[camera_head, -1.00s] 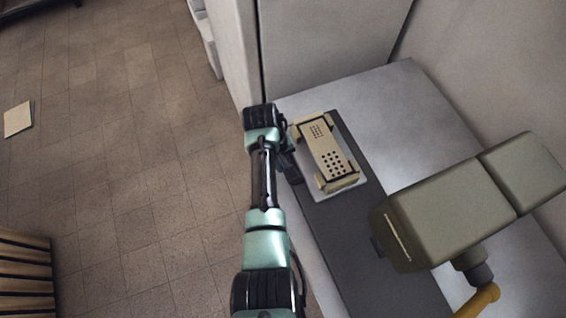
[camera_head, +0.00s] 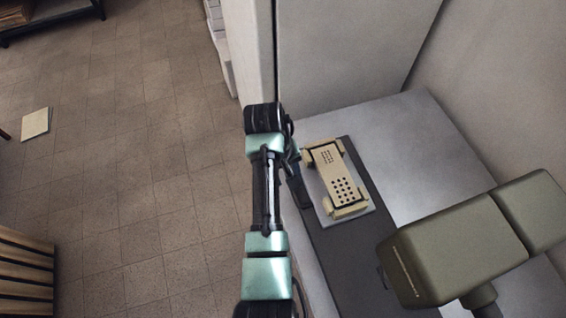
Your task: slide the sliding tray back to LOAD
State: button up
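The sliding tray appears to be the thin light-grey plate (camera_head: 366,209) on a dark track (camera_head: 345,250) along the bench. A beige fixture (camera_head: 338,176) with a pattern of dark holes and blocks at its ends sits on the plate. My gripper (camera_head: 304,197) is at the left edge of the plate, partly hidden behind my wrist. It looks dark and points down beside the fixture. I cannot tell whether it touches the tray or whether its fingers are open. No LOAD marking is readable.
A large olive-grey machine head (camera_head: 450,245) overhangs the track at lower right. The grey bench top (camera_head: 400,140) is clear behind the tray. A tall pale cabinet (camera_head: 250,50) stands at the bench's left back. A slatted wooden thing (camera_head: 25,275) is at lower left on open floor.

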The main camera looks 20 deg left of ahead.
jog(key=r, duration=0.3)
jog(key=a+r, duration=0.1)
jog(key=r, duration=0.1)
jog(key=shift+s+r, duration=0.2)
jog(key=shift+s, duration=0.1)
jog(key=shift+d, duration=0.1)
